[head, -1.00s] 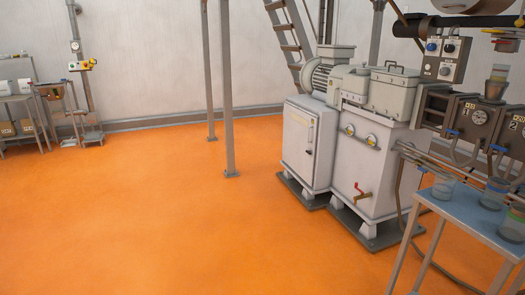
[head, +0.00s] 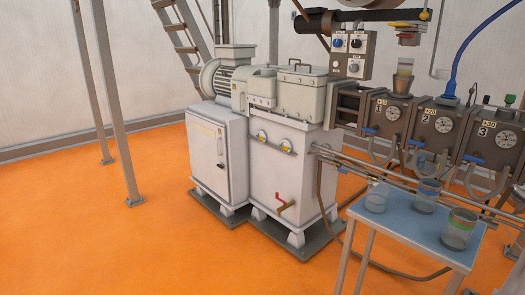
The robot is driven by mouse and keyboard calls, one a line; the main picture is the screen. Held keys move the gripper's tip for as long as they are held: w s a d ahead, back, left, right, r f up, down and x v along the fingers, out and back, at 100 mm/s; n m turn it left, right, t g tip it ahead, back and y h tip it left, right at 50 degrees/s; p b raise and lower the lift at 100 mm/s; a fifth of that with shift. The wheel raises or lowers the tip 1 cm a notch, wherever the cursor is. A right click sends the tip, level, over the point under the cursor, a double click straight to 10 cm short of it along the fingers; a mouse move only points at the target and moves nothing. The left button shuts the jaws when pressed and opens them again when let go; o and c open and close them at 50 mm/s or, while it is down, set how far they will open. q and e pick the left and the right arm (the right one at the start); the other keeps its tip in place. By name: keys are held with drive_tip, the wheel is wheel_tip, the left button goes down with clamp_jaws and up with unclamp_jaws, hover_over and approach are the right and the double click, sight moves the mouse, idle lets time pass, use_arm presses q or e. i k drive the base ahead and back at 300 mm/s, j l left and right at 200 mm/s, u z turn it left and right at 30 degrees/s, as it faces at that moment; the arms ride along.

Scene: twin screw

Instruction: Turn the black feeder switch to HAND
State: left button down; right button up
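A grey control box (head: 352,53) hangs above the machine, right of centre in the head view. It carries a blue knob (head: 338,43) at upper left and a black knob (head: 356,44) at upper right, with lighter controls below. The black knob looks like the feeder switch, but its pointer and labels are too small to read. Neither of my grippers is in view.
The white gearbox cabinet (head: 218,152) and motor (head: 222,77) stand at centre. Barrel blocks with gauges (head: 443,126) run to the right. A blue-topped table (head: 405,220) with beakers stands in front right. Orange floor (head: 90,235) is clear at left.

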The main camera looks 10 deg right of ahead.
sight(355, 44)
drive_tip(key=i+l+z, duration=0.1)
drive_tip(key=i+z, duration=0.55)
drive_tip(key=z, duration=0.95)
drive_tip(key=i+j+z, duration=0.15)
drive_tip(key=j+z, duration=0.2)
drive_tip(key=i+j+z, duration=0.15)
drive_tip(key=j+z, duration=0.45)
drive_tip(key=j, duration=0.15)
drive_tip(key=i+j+z, duration=0.15)
drive_tip(key=j, duration=0.25)
drive_tip(key=j+z, duration=0.2)
drive_tip(key=j, duration=1.4)
drive_tip(key=i, duration=0.05)
